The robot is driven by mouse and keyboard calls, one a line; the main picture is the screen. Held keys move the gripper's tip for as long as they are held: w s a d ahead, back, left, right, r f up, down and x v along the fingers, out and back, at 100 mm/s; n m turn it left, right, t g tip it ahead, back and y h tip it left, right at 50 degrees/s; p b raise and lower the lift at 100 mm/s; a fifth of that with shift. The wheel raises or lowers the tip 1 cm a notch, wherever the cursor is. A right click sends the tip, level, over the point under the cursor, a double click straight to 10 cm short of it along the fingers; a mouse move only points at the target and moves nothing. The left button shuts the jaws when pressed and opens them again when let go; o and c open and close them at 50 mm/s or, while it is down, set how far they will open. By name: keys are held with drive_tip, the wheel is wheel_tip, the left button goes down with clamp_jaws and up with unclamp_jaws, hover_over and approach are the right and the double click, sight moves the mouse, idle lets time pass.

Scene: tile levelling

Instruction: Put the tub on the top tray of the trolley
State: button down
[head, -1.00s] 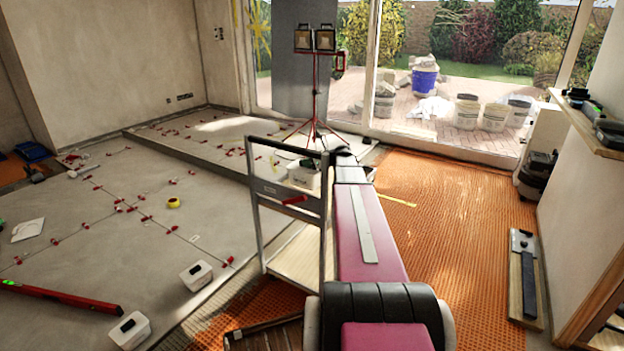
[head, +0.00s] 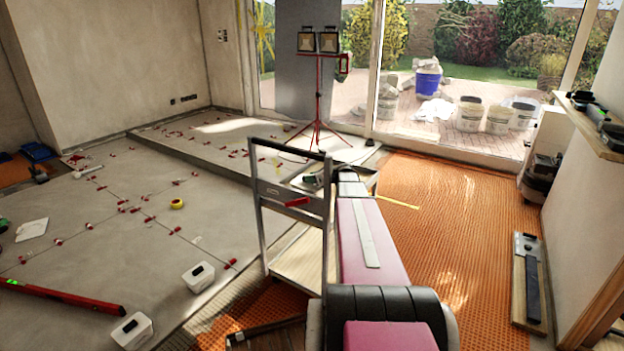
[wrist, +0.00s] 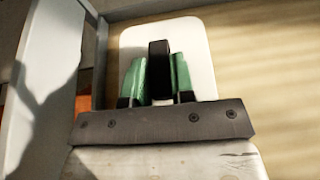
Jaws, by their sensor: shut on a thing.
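My gripper (wrist: 158,76) is shut on the black handle of a white tub (wrist: 192,38), with a green pad on each side of the handle. In the wrist view the tub is over a pale wooden surface, which looks like the trolley's top tray (wrist: 270,65). Whether the tub touches it I cannot tell. In the head view the grey trolley (head: 262,232) stands mid-picture, its upright handle frame nearest me. My gripper (head: 312,180) is behind that frame at top-tray height.
Two more white tubs with black handles stand on the floor, one (head: 198,277) left of the trolley and one (head: 132,332) nearer. A red level (head: 60,296) lies at left. A red-legged work light (head: 318,95) stands behind. Orange matting (head: 440,220) at right is largely clear.

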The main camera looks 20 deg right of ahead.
drive_tip(key=c, duration=1)
unclamp_jaws()
drive_tip(key=shift+o, duration=0.2)
drive_tip(key=shift+s+d+r, duration=0.1)
drive_tip(key=shift+r, duration=0.05)
drive_tip(key=v, duration=1.1)
drive_tip(key=shift+s+d+r, duration=0.15)
drive_tip(key=shift+s+r, duration=0.05)
